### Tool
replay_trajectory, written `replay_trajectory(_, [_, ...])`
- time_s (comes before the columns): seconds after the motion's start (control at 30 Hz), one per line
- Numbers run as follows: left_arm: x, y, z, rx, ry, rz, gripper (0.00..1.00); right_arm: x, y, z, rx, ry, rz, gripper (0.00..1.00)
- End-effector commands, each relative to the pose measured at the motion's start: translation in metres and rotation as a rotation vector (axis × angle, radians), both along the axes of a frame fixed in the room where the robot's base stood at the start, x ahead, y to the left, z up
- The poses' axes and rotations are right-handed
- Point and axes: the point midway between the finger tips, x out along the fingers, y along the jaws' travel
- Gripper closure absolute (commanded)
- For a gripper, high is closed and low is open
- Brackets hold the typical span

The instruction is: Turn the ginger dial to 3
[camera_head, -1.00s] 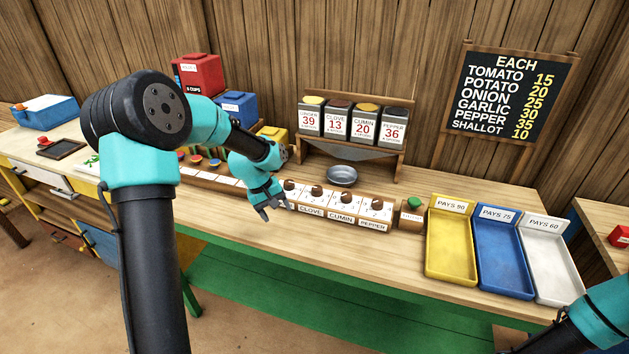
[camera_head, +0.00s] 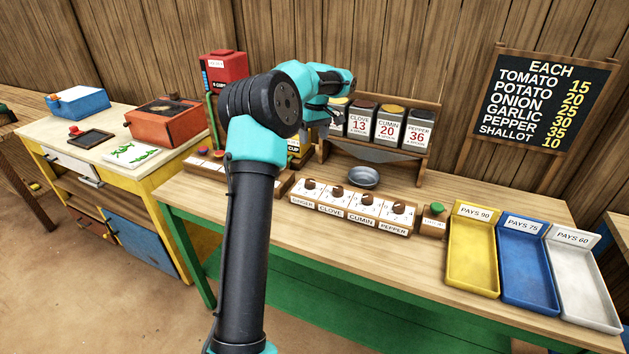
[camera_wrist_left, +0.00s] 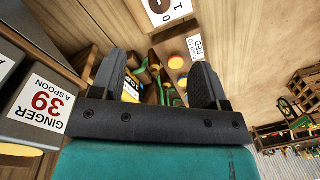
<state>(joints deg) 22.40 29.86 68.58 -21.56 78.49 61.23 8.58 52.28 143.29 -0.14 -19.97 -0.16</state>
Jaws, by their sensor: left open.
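The ginger dial (camera_head: 310,184) is a small brown knob at the left end of the white dial panel (camera_head: 303,202), above the label GINGER. Its pointer is too small to read. My left gripper (camera_head: 338,113) is above and behind the dials, in front of the spice tins, away from the ginger dial. In the left wrist view my left gripper (camera_wrist_left: 156,82) is open, with nothing between its fingers. My right gripper is out of view.
Clove (camera_head: 338,191), cumin (camera_head: 367,198) and pepper (camera_head: 398,206) dials stand in the same row, then a green button (camera_head: 434,209). A metal bowl (camera_head: 363,177) sits behind them. The spice rack (camera_head: 375,152) stands at the back. Coloured trays (camera_head: 472,250) are at right.

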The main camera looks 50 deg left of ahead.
Motion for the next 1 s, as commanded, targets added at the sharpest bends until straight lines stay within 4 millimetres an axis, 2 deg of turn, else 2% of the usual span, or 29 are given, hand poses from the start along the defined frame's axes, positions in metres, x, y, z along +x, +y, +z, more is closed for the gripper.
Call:
replay_trajectory(0.17, [0.0,0.0,-0.007,-0.001,0.0,-0.001,0.32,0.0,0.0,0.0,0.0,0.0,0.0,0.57])
replay_trajectory(0.33, [-0.002,0.0,-0.025,-0.002,0.001,-0.002,0.32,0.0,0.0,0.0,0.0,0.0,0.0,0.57])
replay_trajectory(1.0, [-0.011,0.001,-0.137,-0.003,0.003,-0.002,0.32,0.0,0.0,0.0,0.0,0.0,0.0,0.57])
